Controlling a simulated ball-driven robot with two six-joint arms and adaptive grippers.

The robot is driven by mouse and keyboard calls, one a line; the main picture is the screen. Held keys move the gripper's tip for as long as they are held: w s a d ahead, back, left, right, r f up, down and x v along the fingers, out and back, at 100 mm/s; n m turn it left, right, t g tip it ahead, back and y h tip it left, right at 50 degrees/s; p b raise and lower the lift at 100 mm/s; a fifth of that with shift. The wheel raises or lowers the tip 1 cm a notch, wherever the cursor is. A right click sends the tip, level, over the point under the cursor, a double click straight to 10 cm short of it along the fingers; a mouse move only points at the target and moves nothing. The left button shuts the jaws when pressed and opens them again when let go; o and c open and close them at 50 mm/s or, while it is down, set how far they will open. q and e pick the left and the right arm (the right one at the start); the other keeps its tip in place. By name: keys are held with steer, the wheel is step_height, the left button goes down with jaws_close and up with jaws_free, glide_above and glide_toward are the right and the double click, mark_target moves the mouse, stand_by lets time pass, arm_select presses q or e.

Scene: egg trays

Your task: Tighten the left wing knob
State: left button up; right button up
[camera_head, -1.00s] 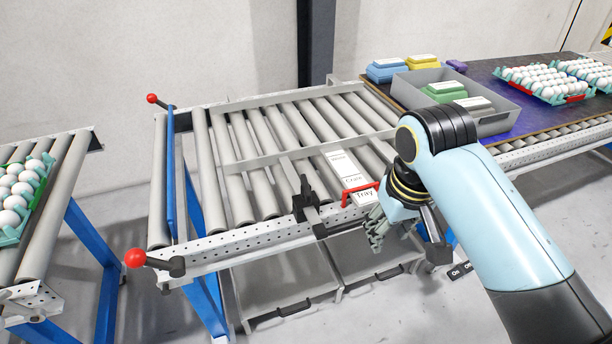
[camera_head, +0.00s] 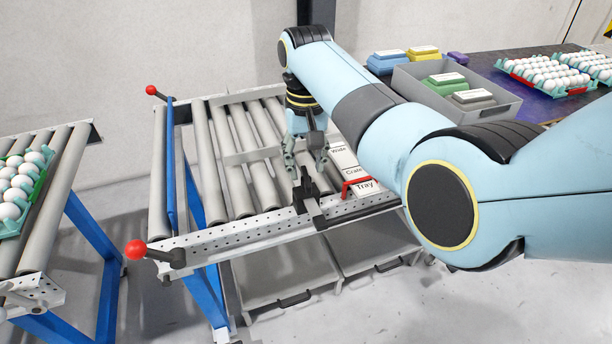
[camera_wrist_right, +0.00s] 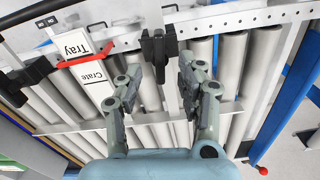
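A black wing-shaped knob (camera_head: 303,194) sits at the front perforated rail of the roller table, on a black holder. In the right wrist view the black knob (camera_wrist_right: 158,48) is upright just beyond the fingertips. My right gripper (camera_head: 306,163) is over the rollers, behind the knob, with its fingers pointing down. In the right wrist view the right gripper (camera_wrist_right: 158,78) is open, with nothing between its fingers. The knob appears roughly in line with the gap between them and apart from both. My left gripper is not in view.
A label strip (camera_head: 366,187) reading Wide, Crate and Tray lies right of the knob, with a red frame (camera_head: 347,186). Red-ball levers (camera_head: 135,253) stand at the left. A grey bin (camera_head: 500,108) and egg trays (camera_head: 545,75) stand at the back right.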

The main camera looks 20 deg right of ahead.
mark_target(306, 175)
steer(key=shift+f, duration=2)
jaws_close()
